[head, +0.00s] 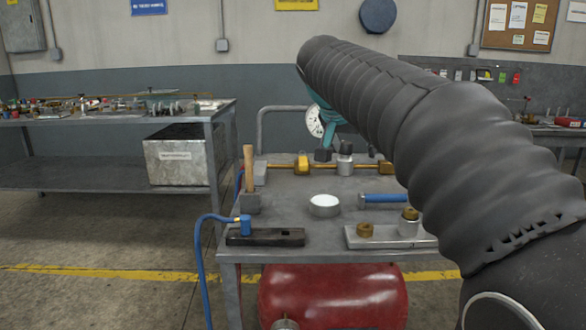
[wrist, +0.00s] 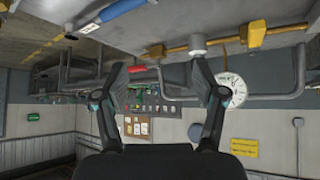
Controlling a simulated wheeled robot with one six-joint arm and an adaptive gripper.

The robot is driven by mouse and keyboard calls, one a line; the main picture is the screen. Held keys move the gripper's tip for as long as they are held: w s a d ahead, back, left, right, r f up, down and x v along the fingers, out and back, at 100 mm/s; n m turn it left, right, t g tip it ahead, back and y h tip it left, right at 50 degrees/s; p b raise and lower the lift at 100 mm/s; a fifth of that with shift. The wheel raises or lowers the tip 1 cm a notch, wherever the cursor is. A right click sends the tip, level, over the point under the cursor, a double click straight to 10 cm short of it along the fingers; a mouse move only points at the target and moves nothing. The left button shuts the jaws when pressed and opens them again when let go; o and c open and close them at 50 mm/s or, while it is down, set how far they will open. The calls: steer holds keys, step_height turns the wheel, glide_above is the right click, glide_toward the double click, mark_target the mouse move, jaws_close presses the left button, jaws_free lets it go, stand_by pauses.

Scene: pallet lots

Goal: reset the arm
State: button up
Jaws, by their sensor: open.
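My gripper (wrist: 157,76) is open and empty in the wrist view, its two dark fingers spread apart. That view is upside down: the cart top lies along the upper edge and the wall lies below. In the head view my arm, in a dark ribbed sleeve, reaches from the lower right to above the far side of the cart (head: 285,205). The teal wrist shows beyond the sleeve; the sleeve hides part of it, and I cannot make out the fingers clearly there. A round white gauge (head: 314,121) is partly behind the wrist.
The cart carries a wooden-handled mallet (head: 249,172), a brass pipe with a yellow valve (head: 302,163), a white-topped round dish (head: 324,205), a blue cylinder (head: 384,198) and a metal plate (head: 375,240) with brass pieces. A red tank (head: 335,297) sits below. A bench (head: 105,170) stands left.

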steer(key=s+d+f+n, duration=0.1)
steer(key=s+f, duration=0.2)
steer(key=s, duration=0.2)
steer(key=s+d+f+n+y, duration=0.1)
steer(key=s+f, duration=0.2)
steer(key=s, duration=0.2)
steer(key=s+d+f+n+g+y, duration=0.1)
steer(key=s+f, duration=0.3)
steer(key=s, duration=0.2)
steer(key=shift+d, duration=0.35)
steer(key=s+f+n+y, duration=0.2)
steer(key=s+f, duration=1.3)
steer(key=shift+s+a+f+n+g, duration=0.15)
steer(key=shift+f+n+g, duration=0.15)
steer(key=shift+n, duration=0.1)
steer(key=shift+r, duration=0.1)
stand_by(1.0)
